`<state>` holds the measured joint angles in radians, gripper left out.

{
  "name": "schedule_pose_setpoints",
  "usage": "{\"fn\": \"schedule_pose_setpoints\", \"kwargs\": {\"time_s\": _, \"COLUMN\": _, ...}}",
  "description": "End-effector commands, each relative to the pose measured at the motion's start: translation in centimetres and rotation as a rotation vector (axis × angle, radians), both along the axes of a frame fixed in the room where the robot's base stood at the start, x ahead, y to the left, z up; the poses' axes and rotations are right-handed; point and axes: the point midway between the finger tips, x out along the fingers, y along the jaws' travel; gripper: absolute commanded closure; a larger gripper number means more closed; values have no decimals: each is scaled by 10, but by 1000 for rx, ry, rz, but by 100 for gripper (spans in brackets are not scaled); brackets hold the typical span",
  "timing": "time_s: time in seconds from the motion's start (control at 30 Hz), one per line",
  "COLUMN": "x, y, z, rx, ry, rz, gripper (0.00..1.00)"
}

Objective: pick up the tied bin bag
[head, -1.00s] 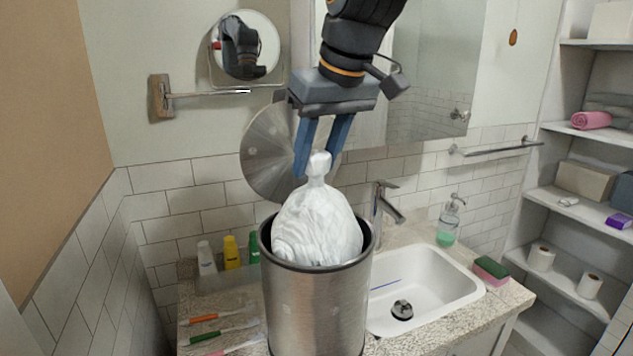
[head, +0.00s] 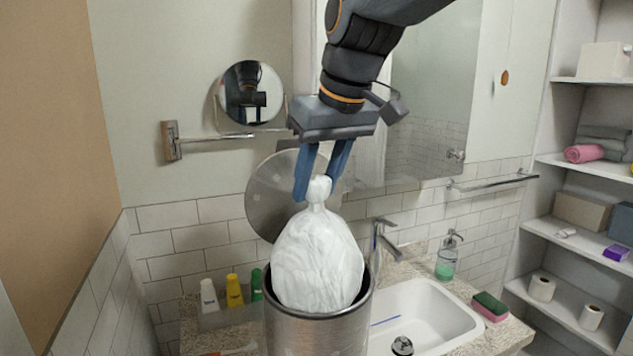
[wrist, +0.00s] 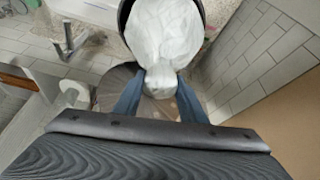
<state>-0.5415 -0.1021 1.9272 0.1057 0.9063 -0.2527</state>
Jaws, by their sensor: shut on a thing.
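The tied bin bag (head: 317,262) is white and full, with a knotted neck at its top. Its lower part is still inside the round metal bin (head: 318,332), and most of the bag shows above the rim. My gripper (head: 318,190) points down from above, its blue fingers shut on the bag's knot. In the wrist view the bag (wrist: 163,35) hangs between the fingertips of my gripper (wrist: 160,85), with the dark bin rim around its far part.
The bin's open round lid (head: 272,195) stands up behind it. A sink (head: 425,318) with a tap (head: 382,240) lies to the right, with a soap bottle (head: 447,258) and a sponge (head: 490,305). Small bottles (head: 233,290) stand at left. Shelves (head: 575,225) are at far right.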

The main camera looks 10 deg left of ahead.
Motion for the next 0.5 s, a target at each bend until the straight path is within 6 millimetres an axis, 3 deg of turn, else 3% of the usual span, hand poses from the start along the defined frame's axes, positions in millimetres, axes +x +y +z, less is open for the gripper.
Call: {"fn": "schedule_pose_setpoints", "kwargs": {"time_s": 0.5, "x": -9, "y": 0, "z": 34, "rx": 1, "ry": -3, "rz": 0, "gripper": 100}}
